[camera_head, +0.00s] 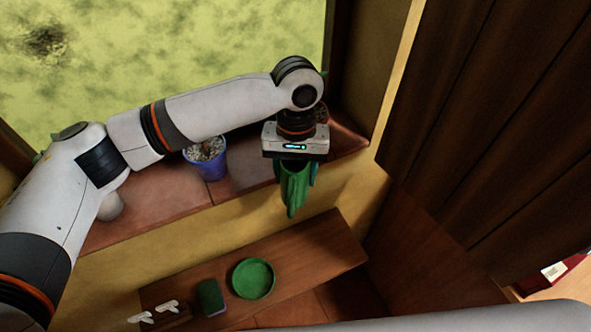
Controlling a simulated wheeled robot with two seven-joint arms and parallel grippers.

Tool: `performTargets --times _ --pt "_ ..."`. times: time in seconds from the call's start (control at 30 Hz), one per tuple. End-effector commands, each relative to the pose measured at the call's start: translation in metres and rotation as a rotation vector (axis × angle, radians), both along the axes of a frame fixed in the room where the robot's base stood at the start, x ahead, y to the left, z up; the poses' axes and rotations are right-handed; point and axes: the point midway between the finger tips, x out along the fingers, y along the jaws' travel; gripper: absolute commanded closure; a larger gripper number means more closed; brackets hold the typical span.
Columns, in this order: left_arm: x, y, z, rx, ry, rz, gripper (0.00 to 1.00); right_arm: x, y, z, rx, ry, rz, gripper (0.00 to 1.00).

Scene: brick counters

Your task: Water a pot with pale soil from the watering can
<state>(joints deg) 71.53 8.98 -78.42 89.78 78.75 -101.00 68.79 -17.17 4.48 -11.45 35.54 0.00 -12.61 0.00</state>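A blue pot (211,163) stands on the brick sill under my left forearm. Pale, pebbly soil shows at its top, partly covered by the arm. My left gripper (295,157) points down at the sill's front edge, right of the blue pot. A green object, seemingly the watering can (294,187), hangs from it with a narrow part pointing down. Nothing else visibly supports it, so the gripper appears shut on it; the fingertips are mostly hidden. Part of another pot (321,112) shows behind the wrist, its soil mostly hidden. My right gripper is out of view.
Below the sill, a wooden shelf (320,243) holds a round green dish (253,279), a dark green block (211,297) and small white items (166,306). A pale rounded object (110,206) sits at the sill's left. Dark wooden panels (490,120) stand at right.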

Motion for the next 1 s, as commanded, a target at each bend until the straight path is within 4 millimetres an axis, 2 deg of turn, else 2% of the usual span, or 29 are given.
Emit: performTargets --times 1.0 --pt "-0.005 0.000 0.035 0.034 0.198 -0.002 0.89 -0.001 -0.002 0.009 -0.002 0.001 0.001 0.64"
